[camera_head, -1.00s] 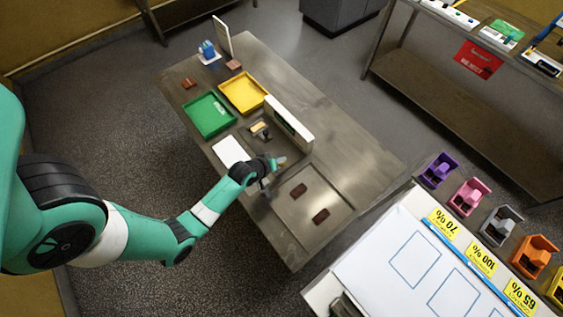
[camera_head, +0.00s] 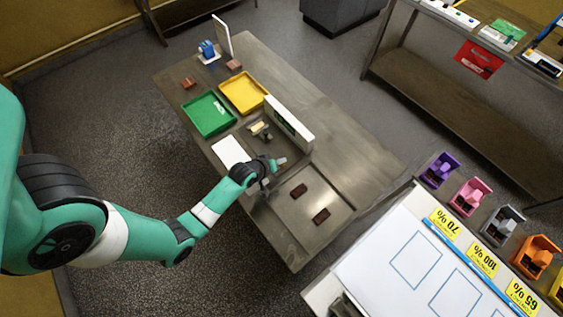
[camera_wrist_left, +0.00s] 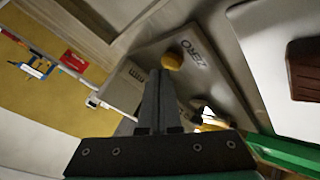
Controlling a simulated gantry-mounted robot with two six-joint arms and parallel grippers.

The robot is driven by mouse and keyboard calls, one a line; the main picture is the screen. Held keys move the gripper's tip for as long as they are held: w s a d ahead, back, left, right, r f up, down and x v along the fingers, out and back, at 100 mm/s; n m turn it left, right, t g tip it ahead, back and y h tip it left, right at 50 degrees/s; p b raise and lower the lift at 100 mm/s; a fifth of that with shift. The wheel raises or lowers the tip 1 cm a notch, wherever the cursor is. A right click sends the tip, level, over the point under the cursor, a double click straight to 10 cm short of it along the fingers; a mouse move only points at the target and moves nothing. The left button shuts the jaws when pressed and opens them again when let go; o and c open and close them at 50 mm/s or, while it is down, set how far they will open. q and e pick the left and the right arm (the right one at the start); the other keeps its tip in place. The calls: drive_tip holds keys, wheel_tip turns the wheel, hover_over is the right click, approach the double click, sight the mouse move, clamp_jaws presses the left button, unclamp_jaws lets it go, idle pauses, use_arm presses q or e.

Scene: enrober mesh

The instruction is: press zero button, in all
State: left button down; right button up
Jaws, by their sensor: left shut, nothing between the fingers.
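The zero button (camera_wrist_left: 173,58) is a round yellow-orange knob next to the printed word ZERO (camera_wrist_left: 193,52) on a grey metal panel in the left wrist view. My left gripper (camera_wrist_left: 160,76) is shut and empty. Its tips point at the button and overlap its lower edge in this view; I cannot tell whether they touch it. In the head view the left gripper (camera_head: 279,161) is over the metal table, just below the white upright panel (camera_head: 290,124). The button cannot be made out there. My right gripper is not in view.
Brown bars (camera_head: 320,216) lie on the metal tray area (camera_head: 301,228). A green tray (camera_head: 205,123), a yellow tray (camera_head: 243,105) and a white sheet (camera_head: 229,151) are beside the arm. A blue item (camera_head: 207,48) stands at the far end. The table's right side is bare.

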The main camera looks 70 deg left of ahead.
use_arm(q)
drive_tip(key=shift+f+b, duration=0.35)
drive_tip(key=shift+f, duration=0.15)
idle(0.3)
idle(0.4)
drive_tip(key=shift+r+p, duration=0.9)
drive_tip(key=shift+p, duration=0.05)
wheel_tip(320, 180, up, 5)
drive_tip(key=p, duration=0.5)
idle(0.4)
